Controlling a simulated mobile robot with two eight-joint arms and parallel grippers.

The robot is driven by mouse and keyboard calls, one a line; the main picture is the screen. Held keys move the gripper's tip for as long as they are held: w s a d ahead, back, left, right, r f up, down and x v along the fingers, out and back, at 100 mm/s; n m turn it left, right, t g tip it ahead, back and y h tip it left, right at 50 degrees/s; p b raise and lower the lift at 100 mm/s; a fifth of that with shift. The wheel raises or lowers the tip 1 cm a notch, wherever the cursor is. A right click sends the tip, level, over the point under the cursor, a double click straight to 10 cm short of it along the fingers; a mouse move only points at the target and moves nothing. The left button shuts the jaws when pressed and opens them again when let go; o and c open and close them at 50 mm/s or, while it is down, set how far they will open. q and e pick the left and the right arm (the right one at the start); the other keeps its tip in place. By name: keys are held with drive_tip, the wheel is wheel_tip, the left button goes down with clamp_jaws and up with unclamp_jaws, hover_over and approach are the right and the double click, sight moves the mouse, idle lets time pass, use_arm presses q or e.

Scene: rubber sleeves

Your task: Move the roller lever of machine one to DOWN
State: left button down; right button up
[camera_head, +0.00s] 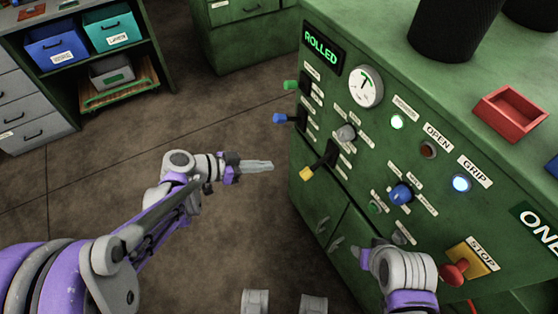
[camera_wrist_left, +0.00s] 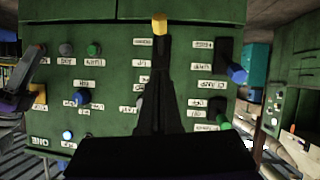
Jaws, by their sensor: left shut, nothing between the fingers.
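Machine one (camera_head: 340,205) is the green cabinet with a "ROLLED" display. Its left edge carries a green-handled lever (camera_head: 291,85), a blue-handled lever (camera_head: 280,118) and a yellow-handled lever (camera_head: 306,173). Their small labels are not readable, so I cannot tell which is the roller lever. My left gripper (camera_head: 270,165) is shut and empty, left of the yellow handle and apparently apart from it. In the left wrist view its dark fingers (camera_wrist_left: 160,45) point toward the yellow handle (camera_wrist_left: 160,24). My right gripper (camera_head: 360,250) is low before the cabinet; its finger gap is unclear.
A gauge (camera_head: 366,87), blue knob (camera_head: 401,194), lit buttons and a red STOP button (camera_head: 453,273) share the panel. A red tray (camera_head: 512,113) and black cylinders stand on top. Floor left of the cabinet is clear.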

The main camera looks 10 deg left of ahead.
use_arm(q)
drive_tip(key=shift+f+v, duration=0.25)
drive_tip(key=shift+v, duration=0.9)
drive_tip(key=shift+s, duration=0.1)
drive_tip(key=s+a+r+n+y+p, duration=0.3)
drive_tip(key=s+r+n+y+p, duration=0.1)
drive_tip(key=s, duration=0.3)
drive_tip(key=s+a+r+n+y+p, duration=0.3)
drive_tip(key=s+r+n+y+p, duration=0.1)
drive_tip(key=s+n+y+p, duration=0.2)
drive_tip(key=s+y, duration=0.1)
drive_tip(key=s, duration=0.1)
drive_tip(key=shift+s+a+r+g+p, duration=0.2)
drive_tip(key=shift+s+a+g+p, duration=0.1)
drive_tip(key=shift+s+g+p, duration=0.1)
drive_tip(key=shift+w, duration=0.1)
